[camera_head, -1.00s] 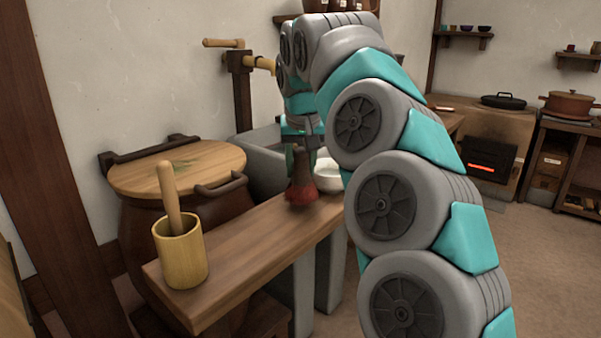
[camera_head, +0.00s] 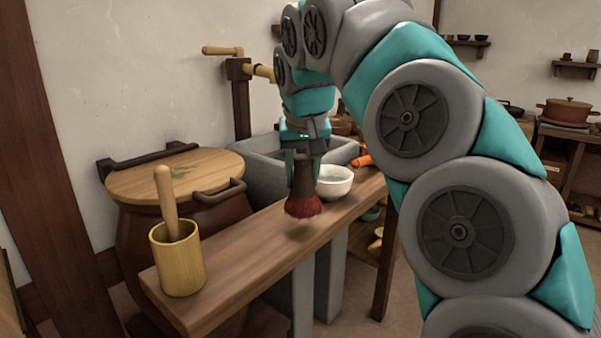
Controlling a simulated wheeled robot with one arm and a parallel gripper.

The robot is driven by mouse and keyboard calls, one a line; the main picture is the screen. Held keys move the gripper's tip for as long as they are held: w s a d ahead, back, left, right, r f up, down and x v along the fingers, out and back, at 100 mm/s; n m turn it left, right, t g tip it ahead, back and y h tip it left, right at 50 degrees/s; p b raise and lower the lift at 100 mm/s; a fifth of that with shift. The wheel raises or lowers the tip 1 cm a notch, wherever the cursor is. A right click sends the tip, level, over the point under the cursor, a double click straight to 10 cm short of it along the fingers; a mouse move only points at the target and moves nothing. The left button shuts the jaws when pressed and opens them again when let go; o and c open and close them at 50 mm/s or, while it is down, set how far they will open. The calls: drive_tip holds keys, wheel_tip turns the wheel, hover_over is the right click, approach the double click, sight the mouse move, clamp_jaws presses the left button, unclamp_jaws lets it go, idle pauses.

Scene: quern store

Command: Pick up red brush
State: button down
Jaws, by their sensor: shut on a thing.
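The red brush (camera_head: 303,206) has a dark handle and red bristles that point down. My gripper (camera_head: 304,165) is shut on its handle from above. The brush hangs over the wooden bench (camera_head: 245,252), and its bristles look slightly above the top, though the exact gap is hard to tell. My fingers cover part of the handle.
A white bowl (camera_head: 335,182) stands just right of the brush, with an orange item (camera_head: 362,161) behind it. A wooden mortar (camera_head: 178,262) with a pestle stands at the bench's near left end. A lidded barrel (camera_head: 172,178) and grey stone trough (camera_head: 262,165) lie behind.

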sight(309, 194)
drive_tip(key=s, duration=0.3)
drive_tip(key=s+d, duration=0.1)
drive_tip(key=s, duration=0.2)
drive_tip(key=s+r, duration=0.1)
drive_tip(key=s, duration=0.2)
drive_tip(key=shift+s+d+b, duration=0.15)
drive_tip(key=shift+s+b, duration=0.2)
